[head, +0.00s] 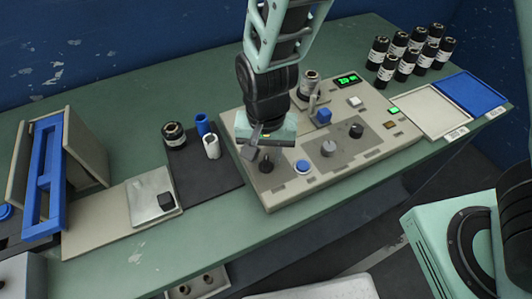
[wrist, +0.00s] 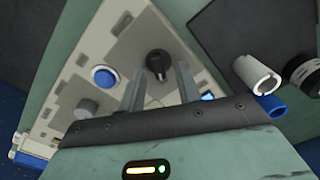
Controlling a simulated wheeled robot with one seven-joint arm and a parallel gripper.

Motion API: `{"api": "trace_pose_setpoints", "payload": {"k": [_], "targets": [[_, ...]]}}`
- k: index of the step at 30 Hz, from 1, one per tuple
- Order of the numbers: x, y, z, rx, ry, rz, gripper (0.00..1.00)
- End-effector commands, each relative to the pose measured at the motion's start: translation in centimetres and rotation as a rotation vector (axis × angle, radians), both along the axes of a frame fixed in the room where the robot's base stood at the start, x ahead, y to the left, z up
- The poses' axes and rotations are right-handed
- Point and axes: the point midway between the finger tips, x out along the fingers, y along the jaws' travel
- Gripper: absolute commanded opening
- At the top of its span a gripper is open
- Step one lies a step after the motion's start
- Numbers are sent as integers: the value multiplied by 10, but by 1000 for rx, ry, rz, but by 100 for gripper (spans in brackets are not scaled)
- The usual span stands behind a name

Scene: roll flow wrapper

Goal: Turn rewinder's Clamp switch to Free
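The rewinder (head: 320,155) is a beige console with knobs, buttons and small green displays. A black switch knob (head: 267,166) sits at its front left corner; it also shows in the wrist view (wrist: 158,63). My gripper (head: 257,146) is over this corner, pointing down. In the wrist view my gripper (wrist: 161,75) is open, its two grey fingers apart with the black knob between or just beyond their tips. I cannot tell whether they touch it. A second black knob (head: 356,130) is farther right. Labels are too small to read.
A blue button (head: 302,167) and a grey knob (head: 328,148) are right of the black knob. A white roll (head: 212,147) and a blue roll (head: 202,124) stand on a dark mat (head: 215,178) to the left. Several black rolls (head: 404,58) stand at the back right.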

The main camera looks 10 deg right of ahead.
Motion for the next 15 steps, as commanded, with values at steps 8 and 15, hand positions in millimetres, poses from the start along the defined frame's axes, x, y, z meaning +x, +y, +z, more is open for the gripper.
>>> {"api": "trace_pose_setpoints", "payload": {"k": [8, 15], "targets": [[0, 0, -5, 0, 0, 0, 34], [0, 0, -5, 0, 0, 0, 0]]}}
